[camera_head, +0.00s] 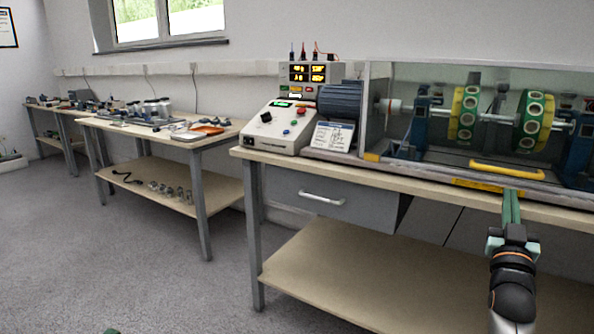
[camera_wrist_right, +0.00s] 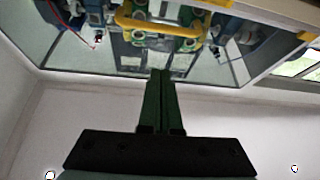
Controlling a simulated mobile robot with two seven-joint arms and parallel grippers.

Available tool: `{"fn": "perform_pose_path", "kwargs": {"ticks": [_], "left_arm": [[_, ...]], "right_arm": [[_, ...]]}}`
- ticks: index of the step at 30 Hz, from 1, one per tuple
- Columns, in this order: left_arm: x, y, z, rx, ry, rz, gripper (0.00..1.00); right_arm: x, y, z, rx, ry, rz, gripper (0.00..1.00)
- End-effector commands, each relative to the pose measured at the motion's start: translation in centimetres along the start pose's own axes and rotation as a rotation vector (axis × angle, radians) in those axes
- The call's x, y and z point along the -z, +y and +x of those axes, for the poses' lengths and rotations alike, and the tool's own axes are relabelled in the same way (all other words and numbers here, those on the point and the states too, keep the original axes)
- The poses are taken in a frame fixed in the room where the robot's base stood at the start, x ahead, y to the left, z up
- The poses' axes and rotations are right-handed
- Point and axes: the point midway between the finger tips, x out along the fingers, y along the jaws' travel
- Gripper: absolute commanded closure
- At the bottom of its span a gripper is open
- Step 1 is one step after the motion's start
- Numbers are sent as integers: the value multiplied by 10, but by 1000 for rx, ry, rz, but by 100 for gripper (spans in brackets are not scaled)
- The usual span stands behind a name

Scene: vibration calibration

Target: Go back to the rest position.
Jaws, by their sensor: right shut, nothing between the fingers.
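My right gripper (camera_head: 511,206) is shut and empty, its green fingers pointing up in front of the bench's front edge, below the yellow handle of the machine's clear cover. In the right wrist view the closed fingers (camera_wrist_right: 158,78) point toward the yellow handle (camera_wrist_right: 158,24), with a visible gap between. My left gripper is not clearly in view; only a small green bit (camera_head: 111,331) shows at the bottom edge of the head view.
The workbench (camera_head: 330,268) carries a control box (camera_head: 276,127), a power supply (camera_head: 311,75), a blue motor (camera_head: 339,101) and a covered rotor rig with green-yellow discs (camera_head: 466,113). Other benches (camera_head: 150,133) stand along the wall at left. The grey floor (camera_head: 130,250) at left is clear.

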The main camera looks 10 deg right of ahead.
Motion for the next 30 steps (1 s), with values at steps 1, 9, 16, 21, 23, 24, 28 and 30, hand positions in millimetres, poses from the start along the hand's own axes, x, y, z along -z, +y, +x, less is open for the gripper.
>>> {"fn": "perform_pose_path", "kwargs": {"ticks": [1, 9, 16, 21, 23, 24, 28, 30], "left_arm": [[0, 0, 0, 0, 0, 0, 27], [0, 0, 0, -1, 0, 1, 27], [0, 0, 0, -1, 1, 2, 27], [0, 0, 0, -1, 1, 2, 27], [0, -1, 1, -1, -2, 1, 27], [0, -7, 11, 5, -48, -8, 27], [-16, -14, 20, 19, -170, -33, 27], [-25, -18, 23, 27, -240, -49, 27]], "right_arm": [[11, -14, -17, 54, 48, -35, 100], [86, -118, -160, 453, 331, -39, 100], [145, -157, -293, 735, 443, 162, 100], [189, -154, -362, 859, 465, 349, 100], [205, -149, -380, 889, 462, 414, 100], [206, -154, -364, 885, 420, 386, 100], [195, -163, -348, 892, 295, 353, 100], [189, -168, -340, 897, 221, 335, 100]]}}
